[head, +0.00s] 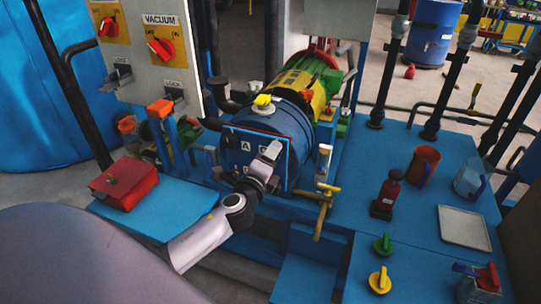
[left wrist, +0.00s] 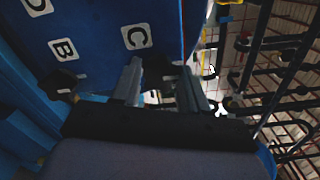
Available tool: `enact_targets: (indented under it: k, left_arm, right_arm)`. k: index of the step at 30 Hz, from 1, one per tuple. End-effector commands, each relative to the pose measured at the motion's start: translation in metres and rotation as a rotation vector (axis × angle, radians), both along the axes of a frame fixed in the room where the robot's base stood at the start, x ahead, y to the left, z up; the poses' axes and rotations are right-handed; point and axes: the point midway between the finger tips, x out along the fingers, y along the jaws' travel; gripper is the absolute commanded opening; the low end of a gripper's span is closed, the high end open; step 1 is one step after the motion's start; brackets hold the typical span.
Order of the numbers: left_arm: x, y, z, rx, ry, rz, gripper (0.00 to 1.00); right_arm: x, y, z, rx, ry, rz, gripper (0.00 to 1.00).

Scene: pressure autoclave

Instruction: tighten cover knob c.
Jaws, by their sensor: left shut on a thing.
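The autoclave's blue square cover (head: 235,158) closes the front of the blue cylinder and bears white letter labels. In the left wrist view the cover (left wrist: 98,50) shows the labels B and C. A dark cover knob c (left wrist: 164,68) sits beside label C, between my fingers. My left gripper (head: 271,152) is at the cover's right side in the head view, and it hides the knob there. In the left wrist view my left gripper (left wrist: 160,84) is shut on knob c. Another dark knob (left wrist: 60,83) is below label B. My right gripper is not in view.
A red box (head: 125,183) lies on the blue shelf at left. A brass valve (head: 322,208) stands right of the cover. An orange mug (head: 424,164), a pitcher (head: 470,179) and a grey tray (head: 464,228) are on the blue bench at right.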

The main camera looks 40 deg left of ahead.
Motion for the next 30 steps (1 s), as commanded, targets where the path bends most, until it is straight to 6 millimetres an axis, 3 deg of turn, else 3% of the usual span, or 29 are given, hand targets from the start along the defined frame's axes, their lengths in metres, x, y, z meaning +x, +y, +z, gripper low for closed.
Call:
enact_targets:
  k: [10, 11, 12, 13, 23, 30]
  left_arm:
    - [0.000, 0.000, 0.000, 0.003, 0.000, -0.001, 0.13]
    - [0.000, 0.000, 0.000, 0.003, 0.000, 0.000, 0.50]
    - [0.000, 0.000, 0.000, 0.003, 0.000, 0.000, 0.63]
    - [0.000, 0.000, 0.000, 0.003, 0.000, -0.001, 0.69]
    - [-0.002, -0.001, 0.000, 0.001, 0.001, -0.001, 0.69]
    - [-0.027, -0.007, -0.001, 0.000, 0.002, -0.002, 0.69]
  right_arm:
    - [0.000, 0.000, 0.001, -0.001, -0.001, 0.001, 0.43]
    - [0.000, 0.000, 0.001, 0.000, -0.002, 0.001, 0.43]
    - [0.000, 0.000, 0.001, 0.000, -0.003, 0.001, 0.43]
    - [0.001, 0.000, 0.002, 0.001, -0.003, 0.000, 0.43]
    - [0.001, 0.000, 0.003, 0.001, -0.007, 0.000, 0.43]
    - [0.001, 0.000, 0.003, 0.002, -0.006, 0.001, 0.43]
